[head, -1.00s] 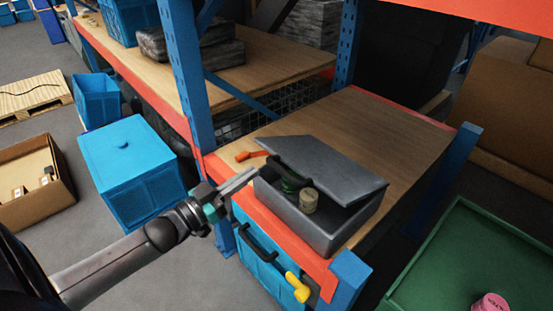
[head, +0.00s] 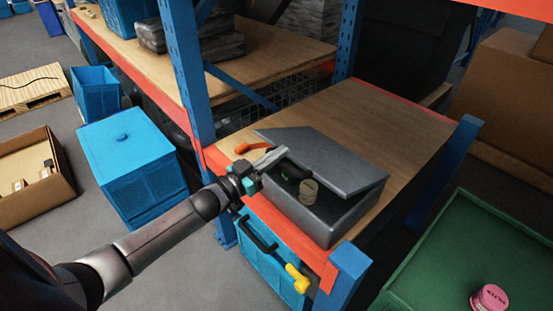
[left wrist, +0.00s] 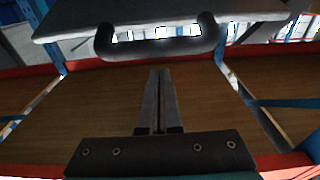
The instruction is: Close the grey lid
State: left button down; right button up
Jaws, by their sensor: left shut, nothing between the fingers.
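A grey box (head: 322,221) stands on the wooden shelf top near its front edge. Its grey lid (head: 330,162) is partly open and tilted above the box, with a gap on the near left side. A tan cylinder (head: 309,192) shows inside the opening. My left gripper (head: 284,151) is shut and empty, its fingertips at the left edge of the lid. In the left wrist view the lid (left wrist: 75,22) crosses the top with its dark handle (left wrist: 160,47); my shut fingers (left wrist: 158,72) point at the handle, and contact cannot be told. My right gripper is not in view.
An orange-edged wooden shelf (head: 385,120) carries the box, with free surface behind it. Blue posts (head: 187,80) stand at the shelf corners. A blue crate (head: 268,262) is below, a blue lidded bin (head: 130,165) left, and a green tray (head: 440,262) right.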

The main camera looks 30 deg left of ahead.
pick_arm(q)
jog(key=shift+s+f, duration=0.15)
jog(key=shift+f, duration=0.5)
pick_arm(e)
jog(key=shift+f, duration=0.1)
pick_arm(q)
jog(key=shift+a, duration=0.1)
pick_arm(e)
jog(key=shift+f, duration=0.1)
